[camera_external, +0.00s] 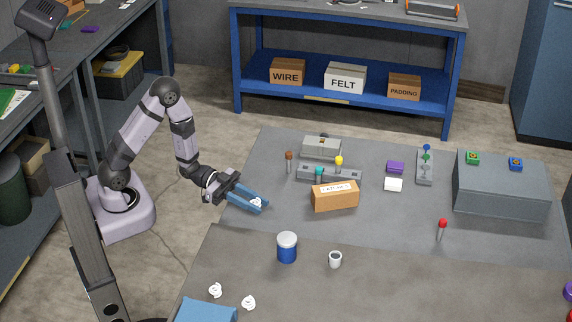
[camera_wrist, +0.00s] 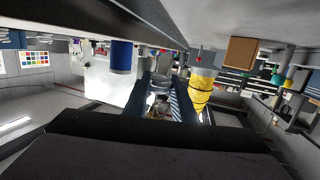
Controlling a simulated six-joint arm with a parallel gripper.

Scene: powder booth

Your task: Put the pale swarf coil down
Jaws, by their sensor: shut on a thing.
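The pale swarf coil (camera_external: 256,202) is a small whitish curl between the blue fingers of my gripper (camera_external: 258,204). My gripper is shut on it, at the left edge of the grey work surface, apart from the other objects. In the wrist view the coil (camera_wrist: 160,83) shows as a greyish lump between the fingertips of my gripper (camera_wrist: 161,88). Two similar white coils, one on the left (camera_external: 215,290) and one on the right (camera_external: 248,302), lie on the near table.
A blue tray (camera_external: 207,312) stands at the near edge beside the loose coils. A blue and white can (camera_external: 287,247) and a white cup (camera_external: 335,259) stand right of it. An orange-brown box (camera_external: 335,196) stands right of my gripper.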

